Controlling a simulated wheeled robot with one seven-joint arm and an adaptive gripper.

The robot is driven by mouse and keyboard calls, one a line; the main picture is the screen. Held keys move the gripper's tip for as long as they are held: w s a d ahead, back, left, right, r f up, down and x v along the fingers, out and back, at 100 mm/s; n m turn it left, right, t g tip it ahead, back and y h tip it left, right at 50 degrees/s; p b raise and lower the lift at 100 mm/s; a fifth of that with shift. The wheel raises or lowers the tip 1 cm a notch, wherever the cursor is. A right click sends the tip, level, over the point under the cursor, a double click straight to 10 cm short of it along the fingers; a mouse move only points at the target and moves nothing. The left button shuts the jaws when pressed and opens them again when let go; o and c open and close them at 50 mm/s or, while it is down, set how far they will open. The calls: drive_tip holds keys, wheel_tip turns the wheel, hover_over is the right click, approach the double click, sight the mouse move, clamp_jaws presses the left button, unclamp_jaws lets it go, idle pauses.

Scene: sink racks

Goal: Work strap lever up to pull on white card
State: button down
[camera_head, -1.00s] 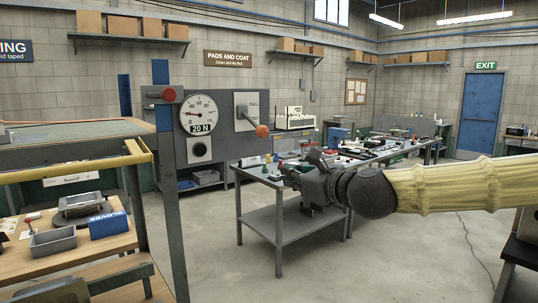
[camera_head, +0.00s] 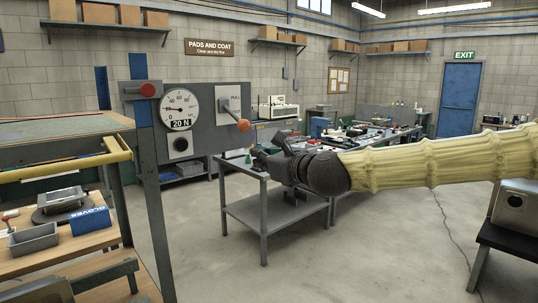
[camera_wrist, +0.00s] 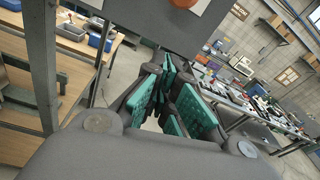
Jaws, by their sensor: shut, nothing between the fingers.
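The strap lever (camera_head: 234,117) has an orange knob and stands out from a white card (camera_head: 222,97) marked "PULL" on the grey panel. The lever slants down to the right, knob at its lower end. In the wrist view, part of the orange knob (camera_wrist: 184,3) and the card's lower edge (camera_wrist: 211,6) show at the top. My gripper (camera_head: 257,158) is below and right of the knob in the head view, apart from it in the picture. In the wrist view, its teal-padded fingers (camera_wrist: 165,78) are shut and empty.
The panel (camera_head: 205,150) also bears a dial (camera_head: 178,107) with a "20 N" plate, a black knob (camera_head: 181,144) and a red knob (camera_head: 147,90). A cluttered bench (camera_head: 285,203) stands behind my gripper. A yellow rail (camera_head: 65,170) edges the left table. Floor in front is open.

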sight(235, 118)
drive_tip(key=shift+w+a+r+p, duration=0.6)
drive_tip(key=shift+a+r+p, duration=0.1)
drive_tip(key=shift+r+p, duration=0.2)
drive_tip(key=shift+w+a+r+p, duration=0.55)
drive_tip(key=shift+a+r+p, duration=0.1)
drive_tip(key=shift+r+p, duration=0.2)
drive_tip(key=shift+d, duration=0.1)
drive_tip(key=shift+s+d+r+g+p, duration=0.1)
drive_tip(key=shift+s+r+g+p, duration=0.2)
drive_tip(key=shift+p, duration=0.45)
drive_tip(key=shift+w+r, duration=0.1)
drive_tip(key=shift+r, duration=0.05)
